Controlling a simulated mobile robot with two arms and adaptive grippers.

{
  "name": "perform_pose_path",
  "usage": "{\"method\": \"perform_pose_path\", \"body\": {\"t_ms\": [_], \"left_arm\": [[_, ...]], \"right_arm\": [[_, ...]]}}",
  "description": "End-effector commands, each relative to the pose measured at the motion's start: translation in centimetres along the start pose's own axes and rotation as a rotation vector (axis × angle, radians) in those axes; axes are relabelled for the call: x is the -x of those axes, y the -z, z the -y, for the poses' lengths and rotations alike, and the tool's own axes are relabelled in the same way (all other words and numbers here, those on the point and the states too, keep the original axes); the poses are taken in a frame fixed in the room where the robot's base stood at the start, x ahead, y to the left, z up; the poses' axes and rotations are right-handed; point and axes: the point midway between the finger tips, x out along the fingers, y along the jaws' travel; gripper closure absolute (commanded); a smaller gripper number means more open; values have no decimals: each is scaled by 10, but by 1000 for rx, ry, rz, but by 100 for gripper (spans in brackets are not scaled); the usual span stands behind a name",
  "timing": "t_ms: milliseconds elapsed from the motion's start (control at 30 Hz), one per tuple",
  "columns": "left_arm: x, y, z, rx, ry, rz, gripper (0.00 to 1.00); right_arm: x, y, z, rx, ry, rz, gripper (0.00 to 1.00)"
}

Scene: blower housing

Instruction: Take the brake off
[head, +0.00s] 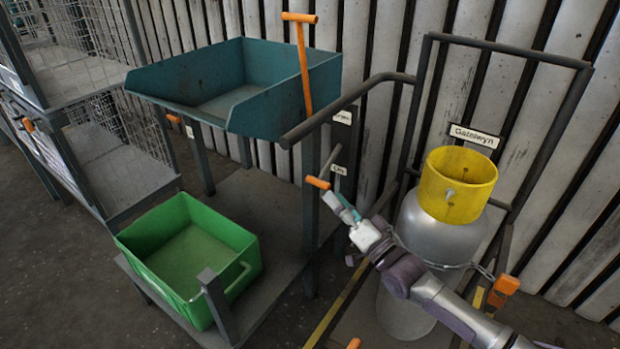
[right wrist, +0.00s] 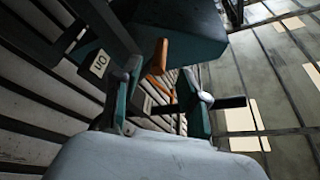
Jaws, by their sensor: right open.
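A short lever with an orange grip (head: 318,183) sticks out beside a post of the teal-tray trolley. My right gripper (head: 345,207) is open and empty, its tips just below and right of that grip. In the right wrist view an orange grip (right wrist: 160,55) shows ahead, between and beyond the open fingers (right wrist: 160,92); contact is not clear. A small label (right wrist: 99,63) there appears to read "On", upside down. No label legibly names the brake. My left gripper is not in view.
The trolley carries a teal tray (head: 200,80) and a green bin (head: 190,245). A tall orange-topped lever (head: 302,60) stands at the tray. A grey cylinder (head: 405,300) with a yellow collar (head: 458,180) stands close right. Wire cages (head: 110,150) stand left.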

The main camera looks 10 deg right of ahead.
Motion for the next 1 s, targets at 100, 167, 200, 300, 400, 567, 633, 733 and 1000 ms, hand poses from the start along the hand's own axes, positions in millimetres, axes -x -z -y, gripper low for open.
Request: {"method": "perform_pose_path", "body": {"t_ms": [100,167,200,300,400,567,633,733,1000], "left_arm": [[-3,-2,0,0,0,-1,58],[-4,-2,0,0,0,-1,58],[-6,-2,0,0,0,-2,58],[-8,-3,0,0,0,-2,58],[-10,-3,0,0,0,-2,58],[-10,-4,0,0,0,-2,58],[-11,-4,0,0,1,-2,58],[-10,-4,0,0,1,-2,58],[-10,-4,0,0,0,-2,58]], "right_arm": [[-28,0,0,0,3,-3,57],[-41,-1,0,0,2,-2,57],[-48,0,0,1,2,-2,57],[-65,-1,0,1,0,-1,57],[-77,-1,-1,1,0,0,57],[-86,0,-1,2,-1,0,57],[-88,0,-1,2,-2,1,57],[-88,0,-1,2,-2,1,57],[-88,0,-1,2,-2,1,82]]}}
